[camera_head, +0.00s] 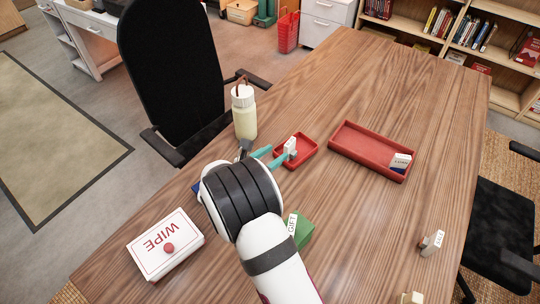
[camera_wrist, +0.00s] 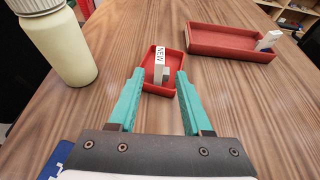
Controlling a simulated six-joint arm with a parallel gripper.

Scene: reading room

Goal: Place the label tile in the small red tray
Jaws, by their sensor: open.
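The small red tray (camera_head: 309,152) is on the table ahead of my gripper; it also shows in the wrist view (camera_wrist: 150,88). A white label tile marked NEW (camera_wrist: 160,55) stands upright in it, with a small pale block at its side. The tile shows in the head view (camera_head: 290,144) too. My gripper (camera_head: 271,156) has teal fingers, open and apart, at the near side of the tray. In the wrist view the tile appears between and just beyond the fingertips. I cannot tell whether a finger touches it.
A longer red tray (camera_head: 357,158) holds a LOAN tile (camera_head: 400,162). A cream bottle (camera_head: 244,115) stands close left of my gripper. A WIPE box (camera_head: 165,244), a green box (camera_head: 305,232) with a GIFT tile (camera_head: 292,222) and a SALE tile (camera_head: 433,242) are nearer. The right far table is clear.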

